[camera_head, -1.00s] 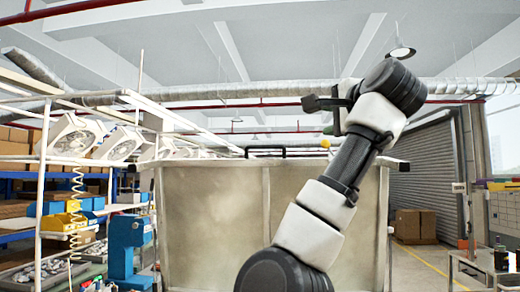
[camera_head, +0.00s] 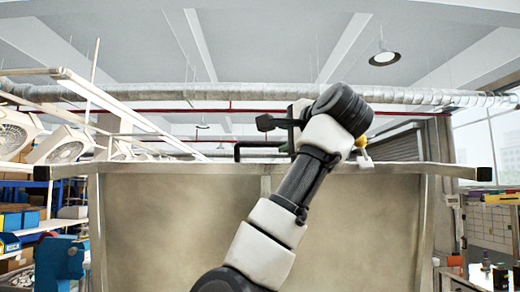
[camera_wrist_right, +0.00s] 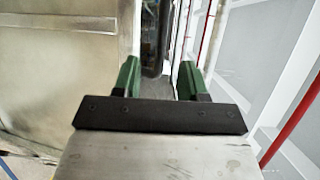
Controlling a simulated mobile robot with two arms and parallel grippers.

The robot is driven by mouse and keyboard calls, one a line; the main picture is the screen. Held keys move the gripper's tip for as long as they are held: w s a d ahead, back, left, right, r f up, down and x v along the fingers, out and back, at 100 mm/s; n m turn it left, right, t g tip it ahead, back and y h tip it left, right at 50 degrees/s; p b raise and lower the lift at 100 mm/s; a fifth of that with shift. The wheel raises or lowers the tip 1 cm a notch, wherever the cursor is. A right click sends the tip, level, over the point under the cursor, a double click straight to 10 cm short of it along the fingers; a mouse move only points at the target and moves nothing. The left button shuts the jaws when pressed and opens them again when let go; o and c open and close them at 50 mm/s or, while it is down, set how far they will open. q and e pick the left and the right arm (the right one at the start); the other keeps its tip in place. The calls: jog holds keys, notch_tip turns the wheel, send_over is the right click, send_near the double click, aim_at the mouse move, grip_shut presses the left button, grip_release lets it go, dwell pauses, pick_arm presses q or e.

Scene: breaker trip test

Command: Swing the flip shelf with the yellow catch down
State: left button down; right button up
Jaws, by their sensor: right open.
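A large beige metal panel, which looks like the flip shelf (camera_head: 180,225), stands upright in front of me in the head view. A black bar handle (camera_head: 238,151) rises from its top edge. The yellow catch (camera_head: 361,141) shows just right of my arm, partly hidden by it. My right gripper (camera_head: 288,147) is at the panel's top edge near the handle's right end, mostly hidden by my own wrist. In the right wrist view its green fingers (camera_wrist_right: 160,78) are open, with the black handle (camera_wrist_right: 152,45) showing in the gap ahead. I cannot tell whether they touch. My left gripper is out of view.
White racks with fans (camera_head: 62,148) and blue bins stand at the left. A blue device (camera_head: 60,258) is at the lower left. A table with small items (camera_head: 490,270) stands at the right. A duct and red pipes cross overhead.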

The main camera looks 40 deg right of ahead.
aim_at(269, 144)
jog(key=p+x, duration=0.2)
jog(key=x, duration=0.2)
jog(key=p+x, duration=0.3)
jog(key=x, duration=0.2)
jog(key=shift+w+r, duration=0.15)
jog(key=shift+w+d+p, duration=0.15)
jog(key=shift+w+p, duration=0.25)
jog(key=shift+p, duration=0.05)
jog(key=shift+s, duration=0.1)
grip_shut()
